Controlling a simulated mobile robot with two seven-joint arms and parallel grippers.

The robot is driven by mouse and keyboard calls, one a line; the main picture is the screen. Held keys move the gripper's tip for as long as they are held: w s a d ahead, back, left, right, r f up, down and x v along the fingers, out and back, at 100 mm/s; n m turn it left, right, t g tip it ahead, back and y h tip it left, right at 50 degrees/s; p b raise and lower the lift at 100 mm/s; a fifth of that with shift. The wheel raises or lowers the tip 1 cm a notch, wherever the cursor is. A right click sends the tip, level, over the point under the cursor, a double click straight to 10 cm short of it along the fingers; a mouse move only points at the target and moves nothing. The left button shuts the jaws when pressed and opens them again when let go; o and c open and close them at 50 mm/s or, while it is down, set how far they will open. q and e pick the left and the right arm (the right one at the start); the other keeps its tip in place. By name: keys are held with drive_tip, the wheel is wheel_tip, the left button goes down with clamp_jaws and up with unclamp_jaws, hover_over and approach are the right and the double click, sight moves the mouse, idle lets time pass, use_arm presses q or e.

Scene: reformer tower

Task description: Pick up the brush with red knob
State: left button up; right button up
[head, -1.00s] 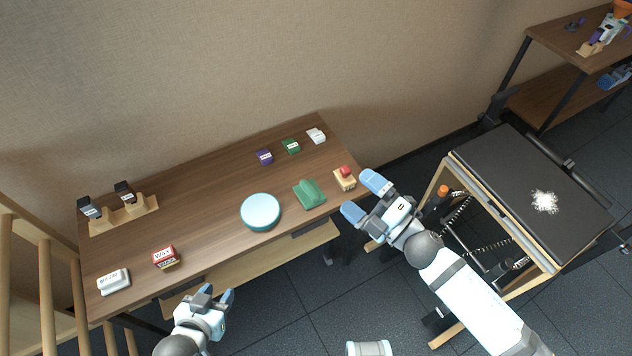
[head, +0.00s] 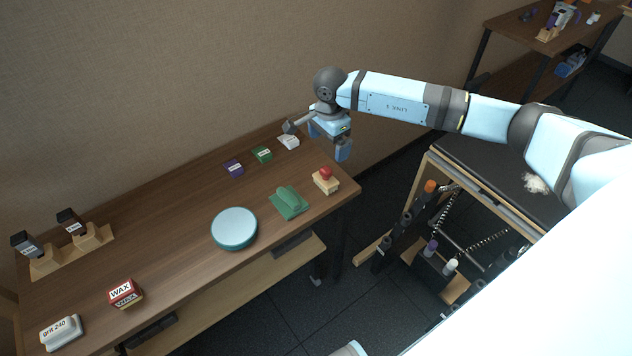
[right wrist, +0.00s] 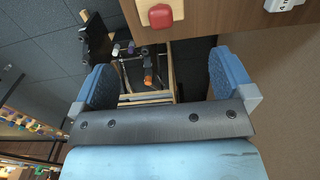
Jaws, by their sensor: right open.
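The brush with red knob (head: 326,184) stands on the brown table near its right end in the head view. It has a pale block body with a red knob on top. It also shows at the top edge of the right wrist view (right wrist: 159,14), partly cut off. My right gripper (head: 329,142) is open and empty. It is beyond the table's right back corner, behind the brush and apart from it. Its two blue fingers (right wrist: 163,80) are spread in the right wrist view with nothing between them. My left gripper is not in view.
A green block on a green pad (head: 289,202) lies just left of the brush. A round teal-rimmed disc (head: 234,228) is further left. White (head: 288,142), green (head: 262,154) and purple (head: 233,168) small items line the back. A black-topped cart (head: 465,155) stands right of the table.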

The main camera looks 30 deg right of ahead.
sight(326, 169)
wheel_tip(326, 169, down, 6)
drive_tip(key=shift+f, duration=0.2)
drive_tip(key=shift+w+a+f, duration=0.1)
drive_tip(key=shift+f, duration=1.4)
drive_tip(key=shift+a+f, duration=0.1)
drive_tip(key=shift+f, duration=1.4)
drive_tip(key=shift+c, duration=0.5)
drive_tip(key=c, duration=0.8)
drive_tip(key=shift+r, duration=0.1)
wheel_tip(326, 169, up, 20)
drive_tip(key=shift+f, duration=0.1)
